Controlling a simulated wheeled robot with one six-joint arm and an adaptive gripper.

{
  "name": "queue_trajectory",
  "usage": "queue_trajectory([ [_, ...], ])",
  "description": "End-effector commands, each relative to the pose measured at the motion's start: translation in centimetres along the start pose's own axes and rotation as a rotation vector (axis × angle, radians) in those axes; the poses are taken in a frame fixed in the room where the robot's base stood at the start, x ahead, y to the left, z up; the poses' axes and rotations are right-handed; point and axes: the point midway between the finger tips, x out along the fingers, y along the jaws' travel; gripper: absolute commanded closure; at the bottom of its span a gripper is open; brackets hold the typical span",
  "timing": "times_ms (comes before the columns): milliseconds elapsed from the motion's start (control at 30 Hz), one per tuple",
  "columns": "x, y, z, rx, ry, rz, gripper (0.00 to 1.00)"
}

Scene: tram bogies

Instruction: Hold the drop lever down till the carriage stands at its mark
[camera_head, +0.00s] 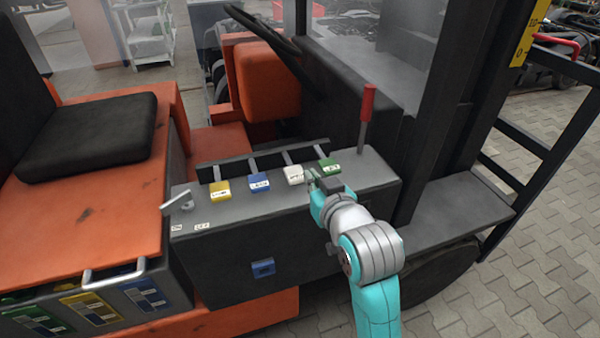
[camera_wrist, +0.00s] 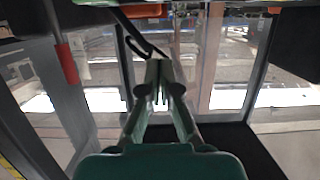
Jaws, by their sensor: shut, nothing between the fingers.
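The tag writing is too small to read, so I cannot tell which is the drop lever. My gripper (camera_head: 314,179) is at the white and green tags, its fingers shut and empty; contact with a lever cannot be told. The shut fingers also show in the wrist view (camera_wrist: 160,92). A yellow scale (camera_head: 528,32) is on the dark mast at the upper right. The black carriage frame (camera_head: 520,140) stands beside it.
A red-handled lever (camera_head: 367,103) rises behind the box's right end; its handle also shows in the wrist view (camera_wrist: 67,63). A steering wheel (camera_head: 262,28) and black seat (camera_head: 90,133) lie farther back and left. A metal key-like handle (camera_head: 178,202) is at the box's left end.

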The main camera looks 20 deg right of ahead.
Motion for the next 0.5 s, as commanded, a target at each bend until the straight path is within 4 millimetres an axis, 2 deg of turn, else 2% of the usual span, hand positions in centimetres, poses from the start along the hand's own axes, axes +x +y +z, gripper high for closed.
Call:
queue_trajectory([
  [333, -0.1, 0.0, -0.3, 0.000, -0.001, 0.000, 1.00],
  [500, 0.8, 0.0, -0.3, 0.000, -0.002, 0.000, 1.00],
])
